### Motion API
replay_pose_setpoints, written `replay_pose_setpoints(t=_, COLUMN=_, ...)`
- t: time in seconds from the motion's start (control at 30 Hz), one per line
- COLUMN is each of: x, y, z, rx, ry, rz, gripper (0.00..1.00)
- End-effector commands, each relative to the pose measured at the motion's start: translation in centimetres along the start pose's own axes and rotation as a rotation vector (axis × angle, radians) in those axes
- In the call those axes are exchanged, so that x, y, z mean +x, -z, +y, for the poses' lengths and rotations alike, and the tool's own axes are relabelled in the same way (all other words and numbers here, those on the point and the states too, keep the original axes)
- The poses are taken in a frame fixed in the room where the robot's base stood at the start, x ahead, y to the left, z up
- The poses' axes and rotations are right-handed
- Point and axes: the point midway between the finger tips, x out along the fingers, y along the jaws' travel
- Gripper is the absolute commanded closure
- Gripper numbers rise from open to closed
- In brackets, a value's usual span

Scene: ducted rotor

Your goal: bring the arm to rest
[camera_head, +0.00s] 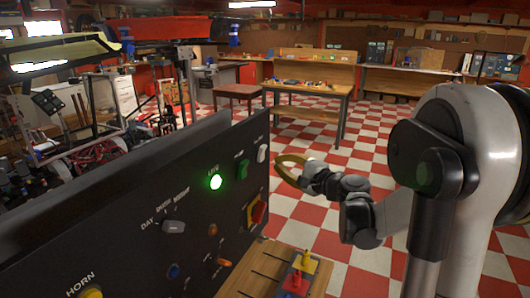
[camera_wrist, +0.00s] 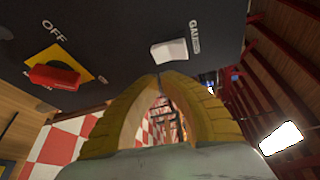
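My gripper (camera_head: 279,166) is at the right edge of a black control panel (camera_head: 140,262), with nothing seen between its fingers. In the wrist view its two yellow, curved fingers (camera_wrist: 157,76) meet at the tips. The tips are close to a white switch (camera_wrist: 170,51) on the panel; I cannot tell whether they touch it. The white switch also shows in the head view (camera_head: 262,153). My arm (camera_head: 385,215) reaches in from the right, bent at the wrist.
The panel carries a lit green lamp (camera_head: 215,181), a green switch (camera_head: 242,169), a selector knob (camera_head: 174,227) and a red switch on yellow (camera_head: 258,212). A button box (camera_head: 299,272) sits on a wooden surface below. Checkered floor beyond is open up to a workbench (camera_head: 310,88).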

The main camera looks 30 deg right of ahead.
Motion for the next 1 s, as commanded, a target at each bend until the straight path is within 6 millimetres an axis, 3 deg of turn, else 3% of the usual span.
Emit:
replay_pose_setpoints(t=0.2, x=-1.4, y=0.8, z=0.9, rx=0.000, ry=0.000, rz=0.000, gripper=1.00)
replay_pose_setpoints(t=0.73, x=-1.4, y=0.2, z=1.0, rx=-0.014, ry=-0.014, rz=-0.006, gripper=1.00)
replay_pose_setpoints(t=0.87, x=-1.4, y=-3.9, z=2.2, rx=-0.115, ry=-0.110, rz=-0.046, gripper=1.00)
replay_pose_setpoints(t=1.0, x=-2.9, y=-11.5, z=5.6, rx=-0.353, ry=-0.307, rz=-0.133, gripper=1.00)
